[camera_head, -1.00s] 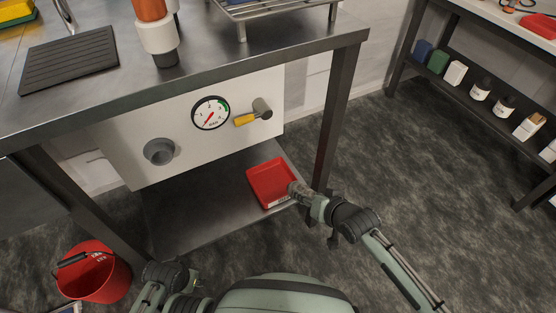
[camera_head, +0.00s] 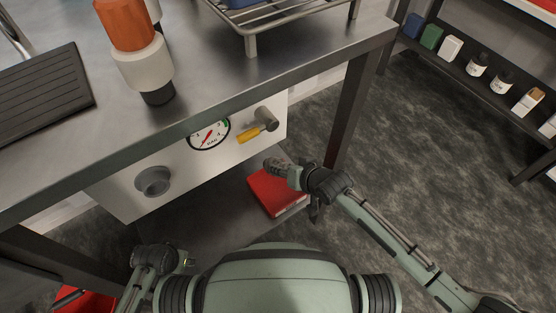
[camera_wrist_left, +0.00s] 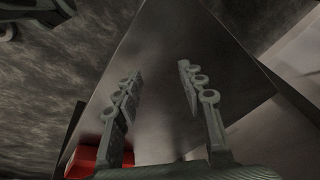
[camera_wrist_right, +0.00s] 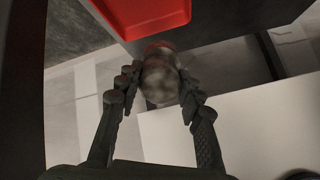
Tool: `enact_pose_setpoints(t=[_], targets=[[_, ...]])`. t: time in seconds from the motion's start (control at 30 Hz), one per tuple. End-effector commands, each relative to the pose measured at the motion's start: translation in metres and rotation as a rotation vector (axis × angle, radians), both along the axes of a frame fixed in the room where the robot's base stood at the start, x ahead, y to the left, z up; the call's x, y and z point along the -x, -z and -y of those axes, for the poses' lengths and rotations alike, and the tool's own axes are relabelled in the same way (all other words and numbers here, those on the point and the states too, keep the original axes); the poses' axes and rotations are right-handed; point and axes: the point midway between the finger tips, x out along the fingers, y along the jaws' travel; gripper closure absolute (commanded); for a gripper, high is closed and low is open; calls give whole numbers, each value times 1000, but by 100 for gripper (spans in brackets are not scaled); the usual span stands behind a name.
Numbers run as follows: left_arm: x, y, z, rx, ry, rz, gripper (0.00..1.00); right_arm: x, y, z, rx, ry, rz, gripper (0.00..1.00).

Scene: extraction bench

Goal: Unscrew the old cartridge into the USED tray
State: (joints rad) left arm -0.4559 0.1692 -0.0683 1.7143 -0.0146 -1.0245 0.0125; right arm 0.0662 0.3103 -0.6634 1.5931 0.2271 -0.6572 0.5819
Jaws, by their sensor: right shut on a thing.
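My right gripper (camera_wrist_right: 152,90) is shut on the old cartridge (camera_wrist_right: 161,78), a mottled grey cylinder with a reddish far end. In the head view the cartridge (camera_head: 272,164) shows at the gripper's tip, over the back edge of the red tray (camera_head: 268,196). The tray is on the lower shelf, and the right wrist view shows its red wall (camera_wrist_right: 140,14) at the top. Its interior is partly hidden by my right arm. My left gripper (camera_wrist_left: 160,105) is open and empty, low at the left. The grey round socket (camera_head: 153,181) on the white panel looks empty.
The panel also carries a gauge (camera_head: 209,134) and a valve with a yellow handle (camera_head: 249,136). A bench leg (camera_head: 350,112) stands right of the tray. An orange-and-white container (camera_head: 138,60) and a wire rack (camera_head: 290,25) are on the bench top.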

Motion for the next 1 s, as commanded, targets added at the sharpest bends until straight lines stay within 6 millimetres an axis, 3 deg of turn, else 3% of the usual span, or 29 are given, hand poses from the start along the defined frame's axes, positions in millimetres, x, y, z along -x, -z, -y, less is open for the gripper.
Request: enact_pose_setpoints(t=[0.27,1.0], targets=[[-8,-17,0,-6,-3,15,60,0,10,0,0,0,1,100],[-12,-105,-3,-45,-11,61,60,0,43,0,-1,0,1,100]])
